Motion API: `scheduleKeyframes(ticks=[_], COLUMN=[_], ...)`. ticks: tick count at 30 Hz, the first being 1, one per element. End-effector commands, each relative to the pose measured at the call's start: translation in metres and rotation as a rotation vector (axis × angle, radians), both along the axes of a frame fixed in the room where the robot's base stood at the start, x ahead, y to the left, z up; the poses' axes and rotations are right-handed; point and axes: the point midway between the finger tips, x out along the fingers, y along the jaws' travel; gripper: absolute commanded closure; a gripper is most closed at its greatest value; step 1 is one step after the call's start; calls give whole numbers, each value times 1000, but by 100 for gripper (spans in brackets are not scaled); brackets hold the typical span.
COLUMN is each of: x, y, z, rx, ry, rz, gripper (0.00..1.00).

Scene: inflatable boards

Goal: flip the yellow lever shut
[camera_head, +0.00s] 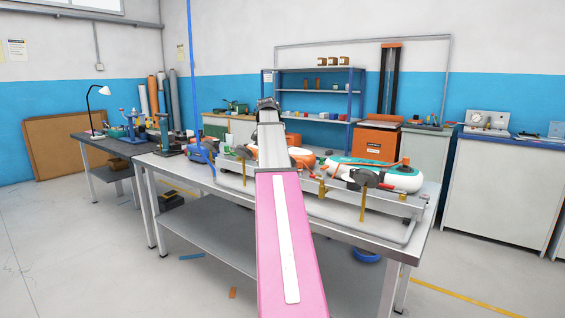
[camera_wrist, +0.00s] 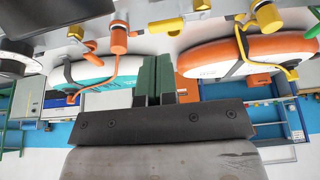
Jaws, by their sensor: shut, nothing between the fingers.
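In the wrist view, which looks upside down, my gripper (camera_wrist: 160,62) shows as two green fingers, closed together and empty. They lie in the gap between two inflatable boards. The orange-and-white board (camera_wrist: 250,53) is to their right and the white-and-teal board (camera_wrist: 100,68) to their left. A yellow, bent lever-like piece (camera_wrist: 243,45) crosses the orange-and-white board, apart from the fingers. A yellow knob (camera_wrist: 268,17) is near it at the top. I cannot tell which yellow part is the lever's handle. In the head view my arm hides the gripper.
An orange bent piece (camera_wrist: 116,42) and brass fittings (camera_wrist: 200,5) stand close to the fingers. In the head view, the boards lie on a grey workbench (camera_head: 200,178) with a metal rail (camera_head: 400,207) along its front. A blue shelf (camera_head: 312,92) stands behind.

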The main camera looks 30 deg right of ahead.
Motion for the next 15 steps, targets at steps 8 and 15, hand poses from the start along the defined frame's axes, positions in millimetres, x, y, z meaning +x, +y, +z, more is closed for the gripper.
scheduleKeyframes(ticks=[8, 15], x=[3, 9], y=[-7, -22], z=[-22, -61], rx=[1, 1], ry=[1, 2], rz=[1, 1], gripper=[100, 100])
